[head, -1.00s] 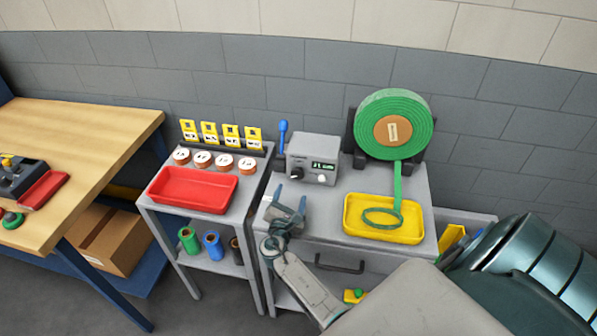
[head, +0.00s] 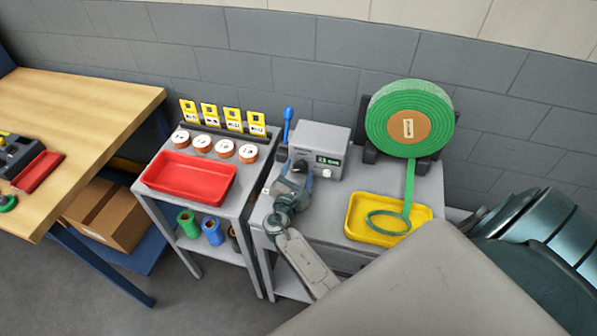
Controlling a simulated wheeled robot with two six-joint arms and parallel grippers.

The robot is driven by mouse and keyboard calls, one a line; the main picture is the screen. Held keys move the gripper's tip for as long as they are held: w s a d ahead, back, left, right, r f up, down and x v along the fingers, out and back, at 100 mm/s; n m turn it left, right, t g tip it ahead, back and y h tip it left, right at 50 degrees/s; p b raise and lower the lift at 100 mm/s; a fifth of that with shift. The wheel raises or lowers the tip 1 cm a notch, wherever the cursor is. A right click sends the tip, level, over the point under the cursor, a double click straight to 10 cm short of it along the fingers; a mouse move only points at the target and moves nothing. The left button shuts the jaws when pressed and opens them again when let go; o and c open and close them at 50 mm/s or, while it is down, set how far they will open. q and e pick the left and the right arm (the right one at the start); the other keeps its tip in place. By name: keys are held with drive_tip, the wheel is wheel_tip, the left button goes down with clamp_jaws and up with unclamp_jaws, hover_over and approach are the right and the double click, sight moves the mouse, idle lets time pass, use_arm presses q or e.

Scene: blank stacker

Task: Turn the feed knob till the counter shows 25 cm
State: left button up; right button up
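The feed unit (head: 318,142) is a grey box on the grey cabinet. Its dark feed knob (head: 301,166) is on the left of its front face, and its green counter (head: 328,160) is lit, with digits too small to read surely. A green strap roll (head: 409,112) stands to its right, its strap hanging down into a yellow tray (head: 375,236) and ending in a loop. My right gripper (head: 298,178) is just in front of the knob and partly overlaps it; contact and finger opening are unclear. My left gripper is not in view.
A blue-handled lever (head: 288,120) stands left of the unit. A cart to the left holds a red tray (head: 189,181), several labelled rolls and yellow cards (head: 232,119). A wooden workbench (head: 60,120) is at far left. A white button (head: 327,173) sits below the counter.

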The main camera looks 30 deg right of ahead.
drive_tip(key=c, duration=0.8)
drive_tip(key=shift+f+m+b, duration=0.25)
drive_tip(key=shift+m+b, duration=0.25)
drive_tip(key=shift+b, duration=0.4)
drive_tip(key=shift+r, duration=0.1)
drive_tip(key=shift+r+m, duration=0.1)
drive_tip(key=shift+m, duration=0.2)
drive_tip(key=o, duration=1)
drive_tip(key=shift+w, duration=0.1)
